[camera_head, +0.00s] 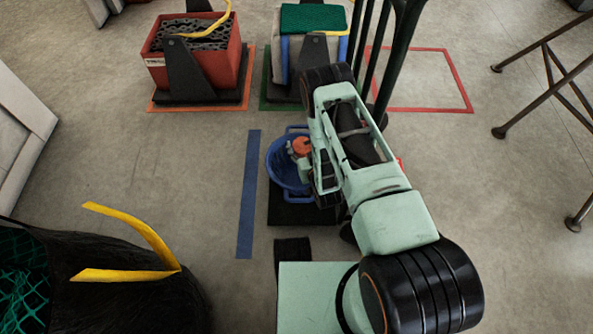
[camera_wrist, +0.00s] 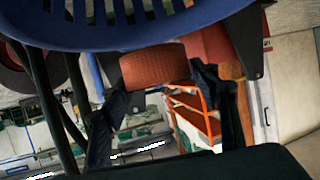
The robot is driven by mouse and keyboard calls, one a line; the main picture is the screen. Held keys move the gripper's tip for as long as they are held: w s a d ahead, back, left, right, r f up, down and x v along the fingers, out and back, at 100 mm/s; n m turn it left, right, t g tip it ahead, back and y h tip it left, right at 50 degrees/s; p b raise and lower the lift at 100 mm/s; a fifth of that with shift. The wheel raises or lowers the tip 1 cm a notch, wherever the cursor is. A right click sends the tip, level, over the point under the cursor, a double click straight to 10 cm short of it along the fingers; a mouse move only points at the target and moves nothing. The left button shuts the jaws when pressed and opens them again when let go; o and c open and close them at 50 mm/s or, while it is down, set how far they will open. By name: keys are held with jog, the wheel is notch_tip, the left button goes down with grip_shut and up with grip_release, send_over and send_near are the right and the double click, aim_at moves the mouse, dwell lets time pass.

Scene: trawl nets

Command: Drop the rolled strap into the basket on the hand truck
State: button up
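The rolled strap (camera_head: 301,146) is an orange-red roll, seen over the blue basket in the head view. In the wrist view the strap (camera_wrist: 153,66) sits between the two dark fingertips of my gripper (camera_wrist: 160,84), which appear closed on its sides. In the head view my gripper (camera_head: 312,165) is partly hidden by my own arm. The blue basket (camera_head: 283,170) rests on a black plate (camera_head: 290,210), and my arm covers its right side. Its slotted blue wall (camera_wrist: 130,28) fills the top of the wrist view. Much of the hand truck is hidden by my arm.
A red bin (camera_head: 205,72) of chain and a bin with green netting (camera_head: 312,18) stand behind. Dark green poles (camera_head: 390,50) rise at the back. A black bag with yellow handles (camera_head: 130,300) is front left. Floor left of the blue stripe (camera_head: 247,195) is clear.

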jog(key=o, duration=0.4)
jog(key=shift+c, duration=0.2)
notch_tip(320, 180, up, 10)
dwell(0.4)
dwell(0.4)
